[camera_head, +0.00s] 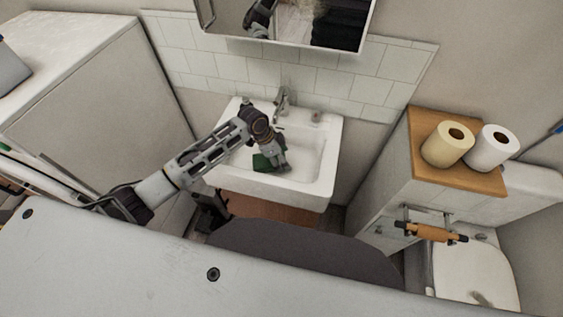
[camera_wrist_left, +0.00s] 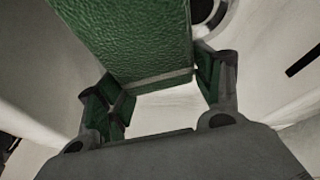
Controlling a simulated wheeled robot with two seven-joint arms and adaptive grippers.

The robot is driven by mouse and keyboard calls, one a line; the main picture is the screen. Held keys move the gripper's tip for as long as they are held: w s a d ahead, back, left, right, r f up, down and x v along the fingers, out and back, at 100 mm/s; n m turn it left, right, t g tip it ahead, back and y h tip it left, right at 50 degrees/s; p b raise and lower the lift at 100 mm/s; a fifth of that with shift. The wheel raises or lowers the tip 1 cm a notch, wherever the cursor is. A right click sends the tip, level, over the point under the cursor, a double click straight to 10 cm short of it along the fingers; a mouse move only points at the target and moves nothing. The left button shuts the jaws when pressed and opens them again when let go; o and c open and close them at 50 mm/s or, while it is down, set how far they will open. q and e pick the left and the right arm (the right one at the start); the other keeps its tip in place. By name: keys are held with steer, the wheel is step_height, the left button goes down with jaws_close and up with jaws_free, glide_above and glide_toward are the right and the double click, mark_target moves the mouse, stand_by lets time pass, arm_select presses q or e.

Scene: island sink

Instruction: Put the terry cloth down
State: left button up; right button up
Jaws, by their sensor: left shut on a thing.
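The terry cloth (camera_wrist_left: 130,40) looks like a green textured block with a pale lower edge in the left wrist view. It also shows as a small dark green patch (camera_head: 261,162) over the sink in the head view. My left gripper (camera_wrist_left: 160,92) is shut on it, with a finger at each side. In the head view my left gripper (camera_head: 278,165) is at the front part of the white sink basin (camera_head: 312,180). I cannot tell whether the cloth touches the basin. My right gripper is not in view.
A chrome faucet (camera_head: 282,98) stands at the back of the sink. A mirror cabinet (camera_head: 290,22) hangs above. To the right, two paper rolls (camera_head: 447,145) stand on a wooden top (camera_head: 425,178), near a toilet (camera_head: 475,275). The basin's right side is clear.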

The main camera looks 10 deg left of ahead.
arm_select(q)
steer(key=shift+f, duration=1.45)
steer(key=shift+f, duration=0.1)
steer(key=o, duration=1)
steer(key=shift+v, duration=6.15)
